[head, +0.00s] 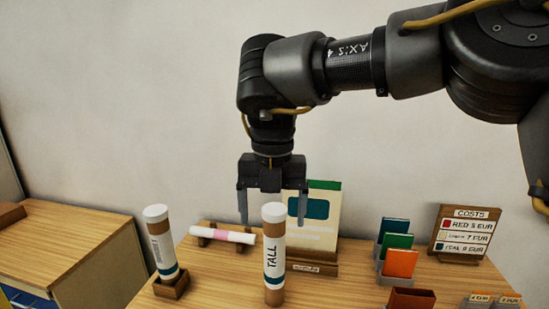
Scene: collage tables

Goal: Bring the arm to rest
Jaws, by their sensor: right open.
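My right gripper (273,200) hangs from my right arm, which comes in from the right. It points down with its fingers apart and nothing between them that I can make out. It is above and apparently behind the tube marked TALL (273,262), which stands upright on the wooden table (345,289). The tube has a white cap and a teal band and overlaps the space between the fingertips in the picture. I cannot tell the exact gap between them. My left gripper is not in view.
Another capped tube (159,240) stands in a wooden holder at left. A white and pink roll (222,235) lies on a rack. A poster (316,216) stands behind the gripper. Coloured cards (400,262), a brown box (411,299) and a COSTS sign (465,233) are at right.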

